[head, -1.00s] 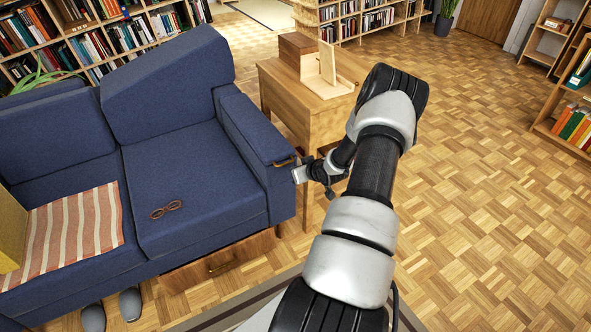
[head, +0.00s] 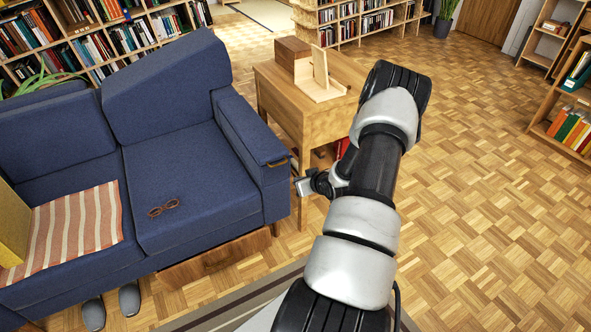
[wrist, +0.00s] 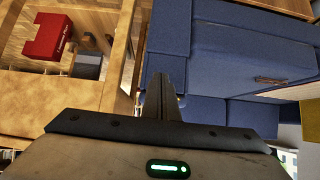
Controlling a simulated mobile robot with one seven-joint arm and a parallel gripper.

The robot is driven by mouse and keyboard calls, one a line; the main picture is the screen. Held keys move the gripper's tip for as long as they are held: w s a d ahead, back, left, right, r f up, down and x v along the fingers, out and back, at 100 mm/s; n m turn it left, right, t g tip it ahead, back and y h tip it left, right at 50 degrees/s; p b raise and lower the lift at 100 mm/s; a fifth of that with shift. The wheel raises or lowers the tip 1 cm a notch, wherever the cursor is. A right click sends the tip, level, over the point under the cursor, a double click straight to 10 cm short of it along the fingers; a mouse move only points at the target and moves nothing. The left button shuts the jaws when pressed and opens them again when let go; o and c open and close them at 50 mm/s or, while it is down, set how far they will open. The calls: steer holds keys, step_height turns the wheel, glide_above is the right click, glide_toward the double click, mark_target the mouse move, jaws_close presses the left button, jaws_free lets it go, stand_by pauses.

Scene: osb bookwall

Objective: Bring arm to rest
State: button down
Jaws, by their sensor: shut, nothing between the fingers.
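My arm reaches forward from the bottom of the head view, bent at the elbow, with its forearm folded down and back. My gripper (head: 304,186) shows at its end, in front of the wooden side table and just right of the sofa's arm. In the wrist view the fingers of my gripper (wrist: 163,98) are together with nothing between them. The blue sofa (head: 187,186) is close on the left. The side table (head: 312,112) stands behind my gripper and is partly hidden by my arm.
A wooden box (head: 291,57) and a light wooden stand (head: 321,85) are on the side table. Brown glasses (head: 164,208) lie on the sofa seat, near a striped cloth (head: 75,232). A red box (wrist: 47,36) shows inside the table. Parquet floor on the right is clear.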

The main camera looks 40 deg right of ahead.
steer(key=shift+s+a+f, duration=0.1)
steer(key=shift+s+f, duration=0.15)
steer(key=shift+s, duration=0.4)
steer(key=shift+s+a+f, duration=0.15)
steer(key=shift+s+f, duration=0.05)
steer(key=shift+s, duration=0.45)
steer(key=shift+s+a+f, duration=0.1)
steer(key=shift+s+f, duration=0.15)
steer(key=shift+s, duration=0.4)
